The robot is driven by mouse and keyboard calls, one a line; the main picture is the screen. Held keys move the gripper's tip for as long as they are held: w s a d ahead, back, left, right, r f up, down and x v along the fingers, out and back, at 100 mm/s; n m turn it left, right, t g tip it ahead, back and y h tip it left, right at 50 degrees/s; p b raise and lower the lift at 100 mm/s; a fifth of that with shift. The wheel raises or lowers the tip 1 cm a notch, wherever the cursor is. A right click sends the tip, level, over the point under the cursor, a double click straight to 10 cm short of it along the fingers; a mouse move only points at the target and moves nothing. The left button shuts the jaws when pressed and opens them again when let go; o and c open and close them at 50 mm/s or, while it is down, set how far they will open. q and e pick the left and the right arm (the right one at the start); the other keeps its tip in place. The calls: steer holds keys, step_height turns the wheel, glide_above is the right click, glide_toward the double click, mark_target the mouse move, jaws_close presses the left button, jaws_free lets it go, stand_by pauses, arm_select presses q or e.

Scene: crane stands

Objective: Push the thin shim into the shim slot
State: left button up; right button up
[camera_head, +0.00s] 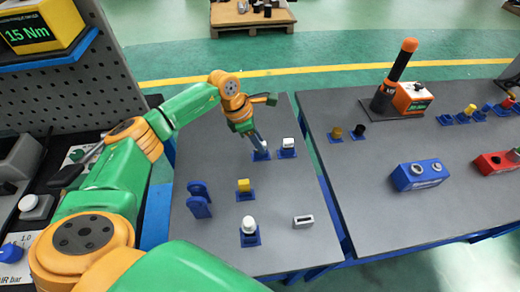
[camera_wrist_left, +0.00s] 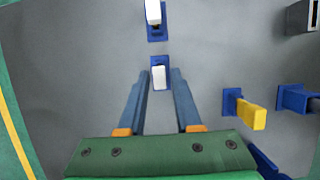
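My left gripper (camera_head: 257,141) points down over a small blue stand (camera_head: 262,155) at the far middle of the near table. In the left wrist view the two fingers (camera_wrist_left: 160,76) are open, one on either side of a white upright piece (camera_wrist_left: 159,78) in that stand. A narrow gap seems to separate the fingers from it; I cannot tell if either touches. I cannot tell for sure which piece is the thin shim. A grey block with a dark slot (camera_head: 303,221), seemingly the shim slot, lies at the table's front right. My right gripper is not in view.
Other stands hold a white block (camera_head: 288,143), a yellow block (camera_head: 244,185) and a white round-topped piece (camera_head: 248,225). Blue upright parts (camera_head: 199,200) stand at left. A second table (camera_head: 390,150) carries a blue box (camera_head: 420,173) and an orange-tipped tool (camera_head: 400,70).

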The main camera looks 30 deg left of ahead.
arm_select(q)
jaws_close()
steer(key=shift+r+p, duration=2.1)
steer(key=shift+r, duration=0.65)
